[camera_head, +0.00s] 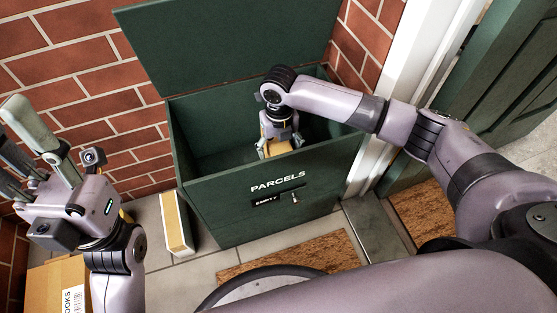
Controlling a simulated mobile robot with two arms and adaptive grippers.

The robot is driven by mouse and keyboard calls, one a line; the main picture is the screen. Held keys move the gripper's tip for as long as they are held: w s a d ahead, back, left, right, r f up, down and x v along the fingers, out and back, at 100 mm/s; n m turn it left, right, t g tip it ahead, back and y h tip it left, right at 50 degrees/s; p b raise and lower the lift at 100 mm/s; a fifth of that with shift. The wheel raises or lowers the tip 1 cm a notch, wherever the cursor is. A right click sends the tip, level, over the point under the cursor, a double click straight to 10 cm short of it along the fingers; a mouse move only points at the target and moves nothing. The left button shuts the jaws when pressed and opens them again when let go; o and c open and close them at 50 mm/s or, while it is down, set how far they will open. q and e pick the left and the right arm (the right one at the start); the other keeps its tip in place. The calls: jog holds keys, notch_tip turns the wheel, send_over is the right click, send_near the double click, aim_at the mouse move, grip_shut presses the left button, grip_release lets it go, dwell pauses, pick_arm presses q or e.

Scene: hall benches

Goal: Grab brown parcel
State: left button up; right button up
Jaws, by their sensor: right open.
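A brown parcel (278,148) is inside the green parcel box, low behind its front wall; only a small part of it shows. My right gripper (275,145) reaches down into the box over this parcel. Its fingers are open and straddle or hover at the parcel; I cannot tell whether they touch it. My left gripper (22,145) is raised at the left edge, in front of the brick wall. Its fingers are spread and empty.
The green box (230,212) labelled PARCELS has its lid (230,40) open. A narrow tan-and-white package (176,224) stands on the tiles to its left. A cardboard box marked BOOKS (45,283) is lower left. A doormat (290,255) lies in front.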

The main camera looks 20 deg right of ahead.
grip_shut()
dwell(0.8)
